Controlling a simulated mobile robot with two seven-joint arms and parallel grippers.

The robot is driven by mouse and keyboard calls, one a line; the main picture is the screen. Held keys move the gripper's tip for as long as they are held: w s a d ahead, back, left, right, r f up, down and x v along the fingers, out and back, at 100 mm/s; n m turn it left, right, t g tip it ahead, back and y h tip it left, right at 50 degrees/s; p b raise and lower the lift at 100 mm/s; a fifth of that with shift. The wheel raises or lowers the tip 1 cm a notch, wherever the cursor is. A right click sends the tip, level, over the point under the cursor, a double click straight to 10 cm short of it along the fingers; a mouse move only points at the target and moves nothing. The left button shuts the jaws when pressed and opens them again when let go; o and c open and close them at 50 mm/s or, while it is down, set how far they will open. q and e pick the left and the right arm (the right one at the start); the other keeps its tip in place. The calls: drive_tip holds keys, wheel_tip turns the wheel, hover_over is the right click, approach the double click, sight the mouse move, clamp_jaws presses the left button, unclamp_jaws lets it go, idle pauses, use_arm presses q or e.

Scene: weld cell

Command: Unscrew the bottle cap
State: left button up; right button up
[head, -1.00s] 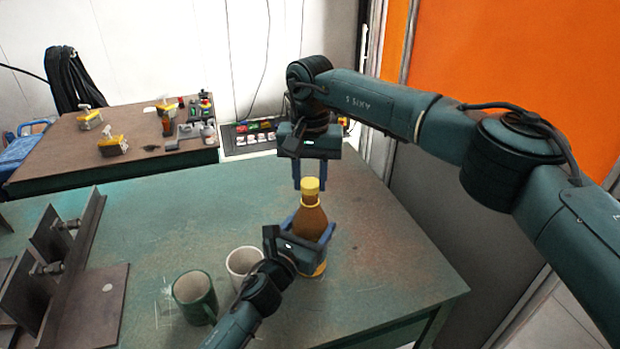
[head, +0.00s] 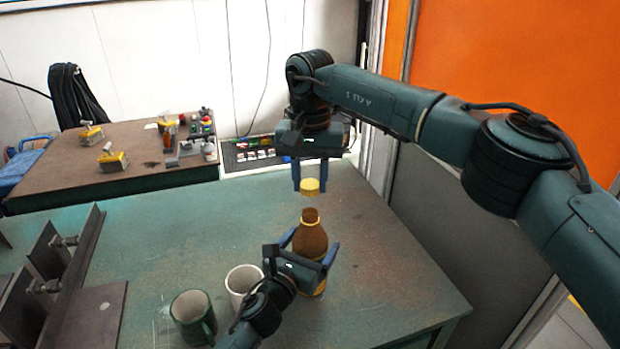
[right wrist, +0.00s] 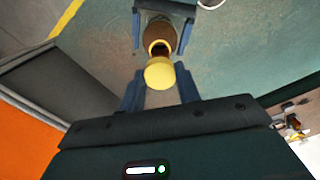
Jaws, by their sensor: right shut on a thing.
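The brown bottle (head: 311,240) stands upright on the green table, its neck uncovered with a yellow ring around it. My left gripper (head: 311,254) is around the bottle's body, one finger on each side. My right gripper (head: 310,182) is shut on the yellow cap (head: 309,187) and holds it above the bottle, apart from the neck. In the right wrist view the cap (right wrist: 159,74) sits between the fingertips, with the bottle (right wrist: 159,36) below it and its open neck partly hidden by the cap.
A green mug (head: 193,318) and a white mug (head: 244,284) stand left of the bottle, close to my left arm. A steel fixture (head: 55,265) is at the left of the table. The table right of the bottle is clear.

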use_arm(q)
drive_tip(key=shift+o, duration=0.7)
